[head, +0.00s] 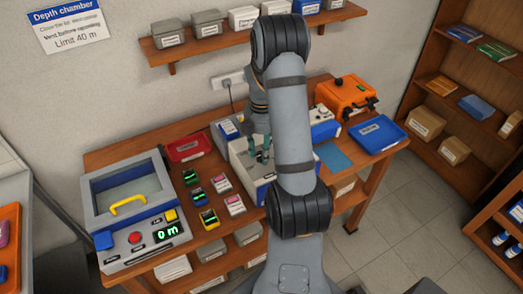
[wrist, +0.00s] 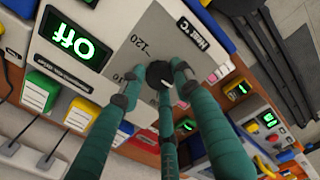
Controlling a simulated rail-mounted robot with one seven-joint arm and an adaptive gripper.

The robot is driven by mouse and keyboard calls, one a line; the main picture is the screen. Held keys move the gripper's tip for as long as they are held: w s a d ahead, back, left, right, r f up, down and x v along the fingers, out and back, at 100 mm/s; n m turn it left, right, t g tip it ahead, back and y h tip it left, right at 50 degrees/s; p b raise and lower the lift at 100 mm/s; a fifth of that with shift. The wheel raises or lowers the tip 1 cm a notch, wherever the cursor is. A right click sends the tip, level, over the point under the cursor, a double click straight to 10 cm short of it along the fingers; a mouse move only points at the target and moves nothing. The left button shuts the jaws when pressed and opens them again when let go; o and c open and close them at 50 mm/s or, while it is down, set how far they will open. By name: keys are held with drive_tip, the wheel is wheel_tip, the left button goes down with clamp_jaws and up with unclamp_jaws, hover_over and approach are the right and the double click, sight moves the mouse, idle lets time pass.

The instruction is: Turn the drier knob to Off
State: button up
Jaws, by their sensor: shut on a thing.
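A green display (wrist: 74,41) on the same panel reads "Off", rotated in the picture. My gripper (wrist: 157,88) has its teal fingers shut around the knob; they hide part of it and of the scale. In the head view my gripper (head: 262,157) is low over the pale unit (head: 242,160), and my arm hides much of that unit. The knob's pointer cannot be made out.
A depth chamber (head: 108,261) with a "0 m" display stands at the left. Small coloured devices (head: 209,219) lie between it and the pale unit. A red tray (head: 184,149), an orange case (head: 347,92) and a blue tray (head: 378,134) are also on the bench.

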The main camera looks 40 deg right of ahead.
sight(261, 155)
drive_tip(key=shift+n, duration=1)
drive_tip(key=o, duration=1.1)
drive_tip(key=shift+o, duration=0.2)
wheel_tip(261, 155, up, 12)
wheel_tip(261, 155, down, 12)
drive_tip(key=shift+f, duration=0.1)
idle(0.5)
